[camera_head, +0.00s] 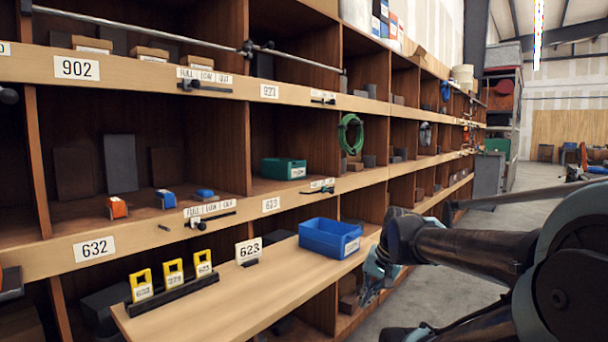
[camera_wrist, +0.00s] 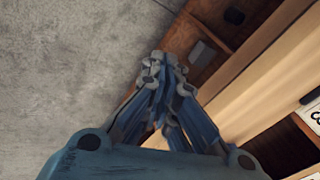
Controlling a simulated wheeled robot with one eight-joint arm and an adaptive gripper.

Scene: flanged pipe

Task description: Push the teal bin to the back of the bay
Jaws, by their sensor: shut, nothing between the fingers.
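A small teal bin (camera_head: 284,169) sits in a middle-row bay of the wooden shelving in the head view. It stands near the front of that bay, with a white label on its front, and the back of the bay is dark. My gripper (camera_head: 368,296) hangs low to the right of the wooden ledge, well below and to the right of the teal bin and apart from it. In the wrist view my gripper (camera_wrist: 162,68) has its fingers together and empty, over the grey floor and the shelf edge. The teal bin is not in the wrist view.
A blue bin (camera_head: 330,238) stands on the projecting wooden ledge (camera_head: 240,286), between my gripper and the bays. A 623 sign (camera_head: 249,250) and yellow tags (camera_head: 174,281) are also on it. A green hose coil (camera_head: 350,134) hangs in the bay to the right. The aisle floor is open.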

